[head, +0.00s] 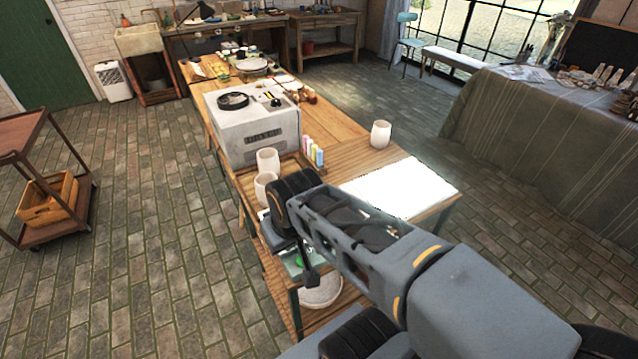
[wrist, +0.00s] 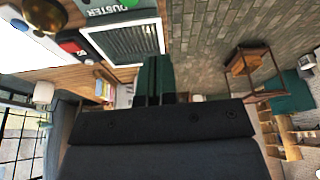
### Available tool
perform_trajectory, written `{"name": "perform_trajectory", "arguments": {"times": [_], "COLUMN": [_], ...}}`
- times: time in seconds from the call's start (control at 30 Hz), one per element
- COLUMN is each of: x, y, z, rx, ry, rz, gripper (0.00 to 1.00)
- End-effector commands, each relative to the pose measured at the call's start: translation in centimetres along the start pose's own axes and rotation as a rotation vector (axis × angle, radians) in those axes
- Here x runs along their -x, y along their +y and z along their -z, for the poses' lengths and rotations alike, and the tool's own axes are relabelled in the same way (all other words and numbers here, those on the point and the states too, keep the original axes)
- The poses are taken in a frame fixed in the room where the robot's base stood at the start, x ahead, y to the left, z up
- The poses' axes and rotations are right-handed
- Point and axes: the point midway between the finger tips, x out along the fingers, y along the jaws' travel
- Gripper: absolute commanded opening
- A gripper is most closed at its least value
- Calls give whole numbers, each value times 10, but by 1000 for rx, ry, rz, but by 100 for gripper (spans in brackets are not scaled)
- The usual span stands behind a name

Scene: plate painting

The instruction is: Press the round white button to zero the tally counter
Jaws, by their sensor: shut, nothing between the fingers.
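I cannot make out the tally counter or a round white button for certain in either view. A white boxy machine (head: 235,126) stands on the long wooden table (head: 345,160), with a black disc on top and a dark grille in its front. In the head view my arm covers part of the table's near end.
Two pale cups (head: 267,160) stand close to the machine's front, near my arm. Coloured bottles (head: 313,150) and another cup (head: 381,134) stand to the right. A white sheet (head: 400,187) lies at the table's near end. A wooden cart (head: 25,135) stands left; brick floor is open between.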

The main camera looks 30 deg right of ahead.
Motion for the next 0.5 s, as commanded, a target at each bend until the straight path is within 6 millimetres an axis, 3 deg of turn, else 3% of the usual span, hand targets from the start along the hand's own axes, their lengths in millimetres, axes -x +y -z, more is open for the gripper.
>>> {"name": "perform_trajectory", "arguments": {"times": [0.33, 0.43, 0.5], "x": [-2, -10, -19], "y": [2, 6, 16], "z": [6, 26, 50], "rx": [-56, -232, -445], "ry": [-2, -1, 3], "rz": [14, 62, 115], "gripper": [0, 0, 0]}}
